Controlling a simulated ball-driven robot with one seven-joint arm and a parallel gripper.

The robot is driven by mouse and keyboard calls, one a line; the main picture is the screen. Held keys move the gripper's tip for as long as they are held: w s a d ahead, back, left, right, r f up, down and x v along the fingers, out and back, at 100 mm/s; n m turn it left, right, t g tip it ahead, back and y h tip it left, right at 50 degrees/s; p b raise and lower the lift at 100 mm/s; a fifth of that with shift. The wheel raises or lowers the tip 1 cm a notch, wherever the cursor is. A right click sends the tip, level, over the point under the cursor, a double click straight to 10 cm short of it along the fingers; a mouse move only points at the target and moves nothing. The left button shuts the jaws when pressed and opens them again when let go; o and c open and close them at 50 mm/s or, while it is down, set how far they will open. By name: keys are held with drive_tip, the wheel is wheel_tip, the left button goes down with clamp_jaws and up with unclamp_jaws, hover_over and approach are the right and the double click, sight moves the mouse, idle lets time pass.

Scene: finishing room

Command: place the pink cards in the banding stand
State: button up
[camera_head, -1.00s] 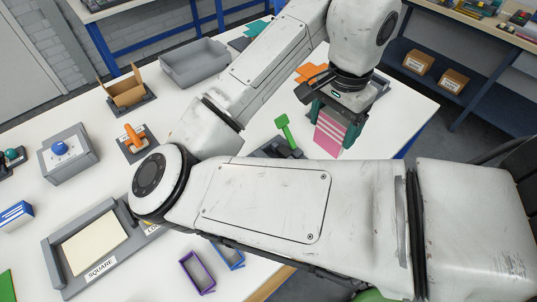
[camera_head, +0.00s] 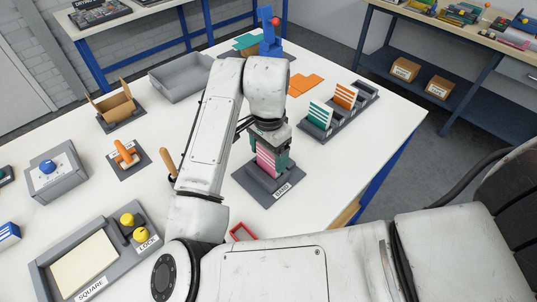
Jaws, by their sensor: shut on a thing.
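The pink cards (camera_head: 266,160), a pink stack with white stripes, stand upright in the jaws of my gripper (camera_head: 270,161). The gripper points down with its teal fingers shut on them. The banding stand (camera_head: 249,187), a dark grey base with a label reading BAND, lies directly under the gripper. The lower edge of the cards is at or just above the stand; I cannot tell if they touch it.
A grey slotted rack (camera_head: 345,121) at right holds teal cards (camera_head: 319,115) and orange cards (camera_head: 345,95). A wooden handle (camera_head: 169,164) shows left of my arm. The SQUARE tray (camera_head: 50,288) is at front left. White table is clear right of the stand.

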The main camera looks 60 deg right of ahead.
drive_tip(key=shift+f, duration=0.65)
drive_tip(key=shift+f, duration=0.1)
drive_tip(key=o, duration=1)
wheel_tip(320, 180, up, 12)
drive_tip(key=shift+r, duration=0.15)
